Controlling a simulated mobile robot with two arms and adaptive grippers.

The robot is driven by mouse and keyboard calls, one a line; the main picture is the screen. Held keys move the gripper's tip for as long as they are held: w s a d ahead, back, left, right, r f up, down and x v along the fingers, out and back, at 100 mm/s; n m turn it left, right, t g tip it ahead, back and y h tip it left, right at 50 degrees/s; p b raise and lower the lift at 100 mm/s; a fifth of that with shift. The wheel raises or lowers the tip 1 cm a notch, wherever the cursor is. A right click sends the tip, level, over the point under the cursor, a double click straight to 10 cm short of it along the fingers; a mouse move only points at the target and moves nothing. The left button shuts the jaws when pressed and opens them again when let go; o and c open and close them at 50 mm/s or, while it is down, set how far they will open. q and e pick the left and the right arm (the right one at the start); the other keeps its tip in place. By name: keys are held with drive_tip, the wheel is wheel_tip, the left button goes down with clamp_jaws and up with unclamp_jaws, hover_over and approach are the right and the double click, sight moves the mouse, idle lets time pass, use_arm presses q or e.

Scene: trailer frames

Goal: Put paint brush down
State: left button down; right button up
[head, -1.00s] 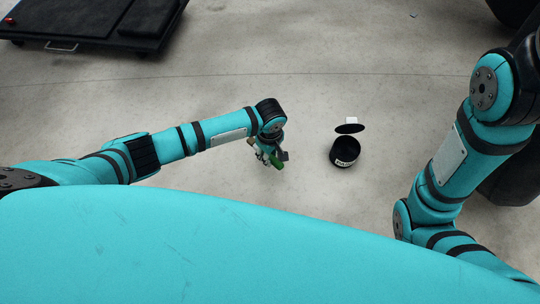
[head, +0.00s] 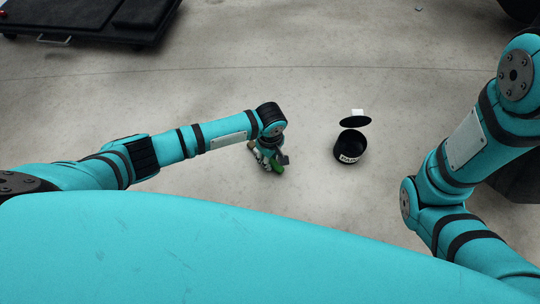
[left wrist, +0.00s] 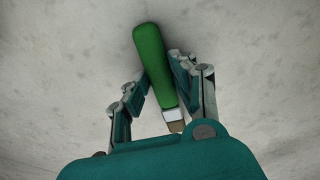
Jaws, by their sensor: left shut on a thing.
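The paint brush has a green handle (left wrist: 155,60) with a pale metal band and brownish end near the palm in the left wrist view. My left gripper (left wrist: 158,82) is shut on it, one finger on each side of the handle. In the head view the left gripper (head: 266,162) is above the concrete floor, with the green handle (head: 277,184) showing below it. The gap between brush and floor cannot be told. My right gripper is out of view; only my right arm shows.
A black round bucket (head: 350,147) with a white label and a raised dark lid (head: 355,121) stands on the floor right of my left gripper. A dark wheeled platform (head: 90,18) is at the top left.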

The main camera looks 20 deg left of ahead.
use_arm(q)
drive_tip(key=shift+f, duration=0.15)
idle(0.3)
drive_tip(key=c, duration=1)
unclamp_jaws()
